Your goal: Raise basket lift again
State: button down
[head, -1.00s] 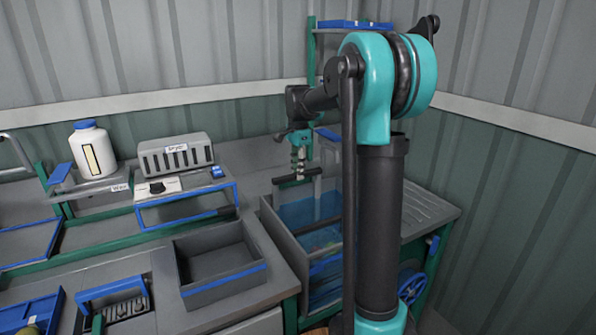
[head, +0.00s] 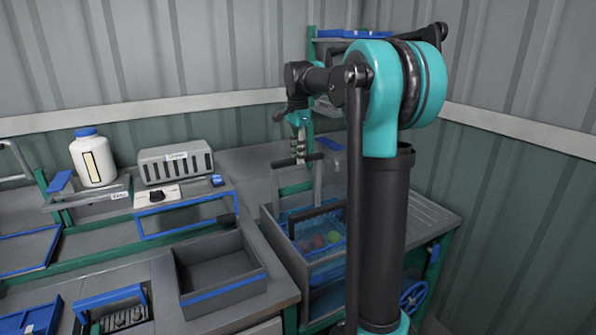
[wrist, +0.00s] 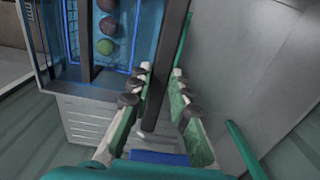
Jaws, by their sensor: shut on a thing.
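My gripper (head: 299,150) is shut on the black handle bar (head: 284,162) of the basket lift, above the wash tank. In the wrist view, the dark bar (wrist: 160,62) runs between my two pale green fingers. The lift's grey post (head: 318,184) stands below and beside the bar. The blue basket (head: 345,249) is at the upper part of the tank (head: 283,240), with red and green tomatoes (head: 318,241) in it. In the wrist view, three tomatoes (wrist: 105,25) show in the basket. My arm hides the tank's right part in the head view.
A ribbed drainboard (head: 425,220) lies right of the tank. An empty grey bin (head: 222,283) stands on the counter at left. A dryer (head: 175,163) and a white bottle with a blue cap (head: 93,160) stand behind it. Corrugated walls close the back and right.

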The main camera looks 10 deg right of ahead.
notch_tip(320, 180, up, 10)
dwell(0.3)
jog(key=c, duration=1.4)
grip_release()
notch_tip(320, 180, up, 12)
